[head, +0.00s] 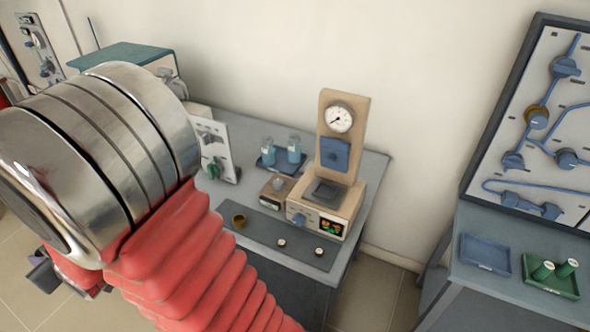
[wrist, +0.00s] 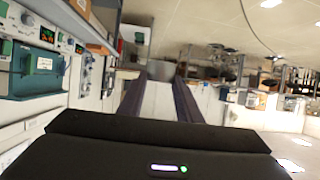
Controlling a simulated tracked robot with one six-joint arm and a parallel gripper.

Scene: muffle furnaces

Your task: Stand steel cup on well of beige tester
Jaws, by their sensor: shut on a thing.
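The beige tester (head: 343,140) stands upright on the grey bench in the head view, with a round gauge on its column. Its dark square well (head: 326,192) lies on top of its base and looks empty. My gripper (wrist: 158,78) shows in the wrist view as two dark fingers around a small grey thing (wrist: 160,70) at their tips. It looks like the steel cup, but it is small and blurred. In the head view my arm covers the left side, and I cannot make out the cup there. My gripper is away from the tester.
A small beige box (head: 272,199) with a grey cup-like thing on it stands left of the tester. A brass cup (head: 239,221) and two small round pieces lie on the dark mat (head: 265,232). Blue bottles (head: 294,150) stand behind. A blue tray (head: 486,254) lies at right.

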